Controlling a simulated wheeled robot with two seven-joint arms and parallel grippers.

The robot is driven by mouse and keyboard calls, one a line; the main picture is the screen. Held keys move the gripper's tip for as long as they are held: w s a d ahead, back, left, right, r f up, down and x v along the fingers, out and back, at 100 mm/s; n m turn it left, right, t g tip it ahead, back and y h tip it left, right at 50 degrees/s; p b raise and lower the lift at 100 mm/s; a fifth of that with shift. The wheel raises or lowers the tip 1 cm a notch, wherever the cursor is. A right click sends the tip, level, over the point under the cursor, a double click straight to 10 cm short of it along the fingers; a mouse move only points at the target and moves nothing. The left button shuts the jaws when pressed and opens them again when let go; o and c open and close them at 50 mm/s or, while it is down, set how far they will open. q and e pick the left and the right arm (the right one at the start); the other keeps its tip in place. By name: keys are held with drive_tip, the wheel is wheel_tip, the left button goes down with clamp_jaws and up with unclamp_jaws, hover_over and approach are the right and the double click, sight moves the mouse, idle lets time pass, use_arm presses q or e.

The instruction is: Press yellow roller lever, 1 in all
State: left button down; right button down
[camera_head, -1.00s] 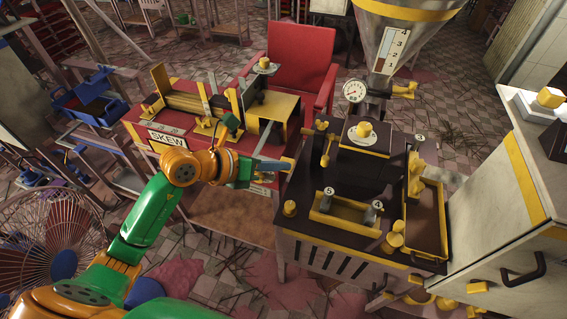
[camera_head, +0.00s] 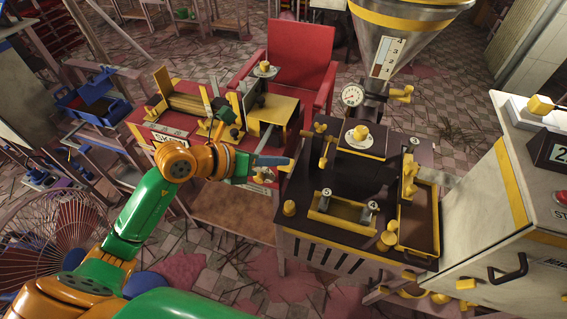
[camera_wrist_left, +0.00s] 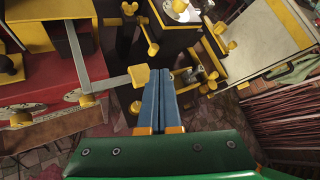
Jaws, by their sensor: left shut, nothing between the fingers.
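A pale lever bar with a square yellow end (camera_wrist_left: 138,75) shows in the left wrist view. It reaches out from the red machine (camera_wrist_left: 90,50) at the left, which also shows in the head view (camera_head: 145,134). My left gripper (camera_wrist_left: 172,72) is shut and empty. Its blue fingertips are just right of the yellow end, close beside it; I cannot tell whether they touch. In the head view, my left gripper (camera_head: 282,160) is in front of the red machine's right end, and the lever end is hard to make out there. My right gripper is not in view.
A dark machine (camera_head: 315,240) with yellow fittings stands just right of my left gripper. A metal hopper (camera_head: 425,40) with a gauge rises behind it. A pale cabinet (camera_head: 500,225) is at the right. A red chair (camera_head: 296,55) stands behind the red machine.

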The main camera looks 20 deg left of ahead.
use_arm(q)
drive_tip(key=r+p, duration=0.1)
drive_tip(key=s+r+p, duration=0.1)
drive_tip(key=r, duration=0.1)
drive_tip(key=shift+r, duration=0.2)
idle(0.5)
